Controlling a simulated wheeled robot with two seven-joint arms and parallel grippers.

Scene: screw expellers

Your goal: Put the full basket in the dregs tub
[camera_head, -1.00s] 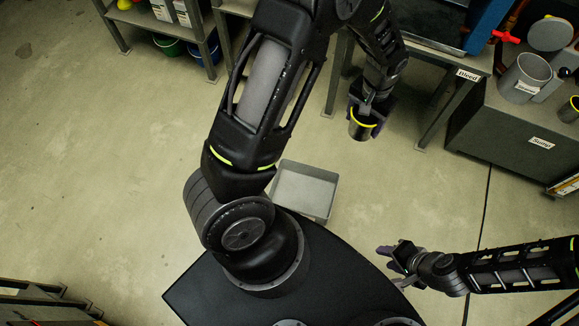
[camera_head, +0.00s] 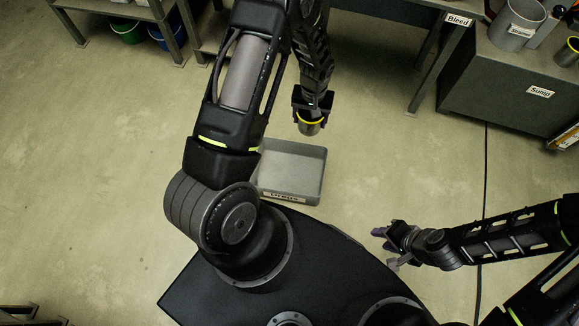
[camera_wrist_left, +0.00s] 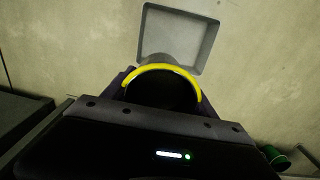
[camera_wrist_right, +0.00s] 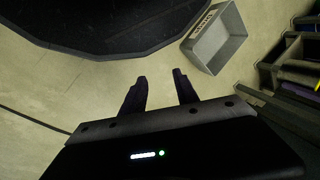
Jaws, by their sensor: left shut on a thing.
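The dregs tub (camera_head: 314,182) is a grey open tray on the floor beside my base, labelled "Dregs" on its near side. It also shows in the left wrist view (camera_wrist_left: 208,50) and in the right wrist view (camera_wrist_right: 228,52). My left gripper (camera_head: 311,118) is shut on the basket (camera_head: 309,128), a small dark cup with a yellow rim. In the left wrist view the basket (camera_wrist_left: 164,68) sits between the fingers, its inside too dark to read. It is held above the floor, near the tub's far right corner in the head view. My right gripper (camera_head: 388,246) is open and empty; its parted fingers show in the right wrist view (camera_wrist_right: 160,90).
A grey sump block (camera_head: 510,85) with a "Strainer" container (camera_head: 516,25) stands at upper right. A bench labelled "Bleed" (camera_head: 458,20) is beside it. A shelf with green and blue buckets (camera_head: 126,32) is at upper left. A dark cable (camera_head: 485,170) crosses the floor.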

